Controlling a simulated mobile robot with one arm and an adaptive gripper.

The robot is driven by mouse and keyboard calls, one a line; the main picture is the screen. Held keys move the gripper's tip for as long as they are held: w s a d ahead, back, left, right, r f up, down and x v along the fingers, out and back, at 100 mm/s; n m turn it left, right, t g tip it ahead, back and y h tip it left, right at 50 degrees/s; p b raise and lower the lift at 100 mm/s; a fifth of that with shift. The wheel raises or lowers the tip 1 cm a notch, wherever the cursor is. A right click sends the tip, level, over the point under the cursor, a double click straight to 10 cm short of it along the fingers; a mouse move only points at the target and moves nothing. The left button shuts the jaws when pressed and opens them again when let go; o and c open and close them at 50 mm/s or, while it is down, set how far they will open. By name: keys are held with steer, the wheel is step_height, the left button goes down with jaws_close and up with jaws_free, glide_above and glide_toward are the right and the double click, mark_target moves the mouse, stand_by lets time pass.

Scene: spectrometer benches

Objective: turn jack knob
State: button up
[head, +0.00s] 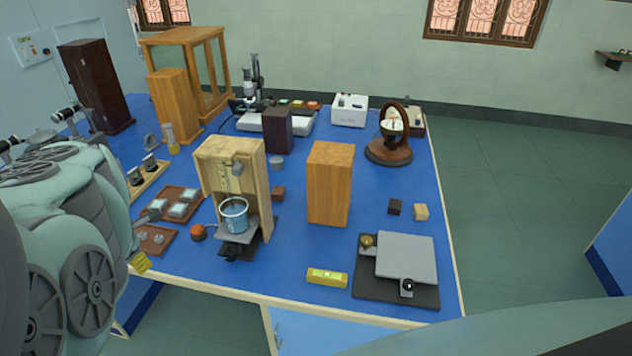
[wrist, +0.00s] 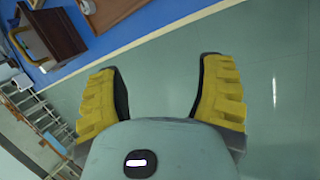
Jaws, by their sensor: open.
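A wooden open-front stand (head: 205,172) holds a beaker of bluish liquid (head: 234,216) above a small dark jack-like base (head: 238,245) near the front edge of the blue bench. A dark part sticks out at the front of that base; it is too small to tell whether it is the knob. My gripper (wrist: 160,75) is open and empty in the wrist view, with ribbed yellow fingers apart over the floor. In the head view, a yellow fingertip (head: 140,263) shows at the bench's front left edge, left of the stand and apart from it.
A red-orange round object (head: 198,232) lies left of the stand. A tall wooden block (head: 330,185) stands to its right. A yellow level (head: 327,278) and a grey plate with knobs (head: 405,257) lie at front right. Brown trays (head: 157,240) lie near my arm.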

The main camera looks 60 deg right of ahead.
steer(key=w+a+m+t+b, duration=0.1)
steer(key=w+a+m+t, duration=0.3)
steer(key=w, duration=0.4)
steer(key=shift+a+y+b, duration=0.25)
steer(key=shift+y+b, duration=0.05)
steer(key=shift+b, duration=0.1)
steer(key=shift+c, duration=0.2)
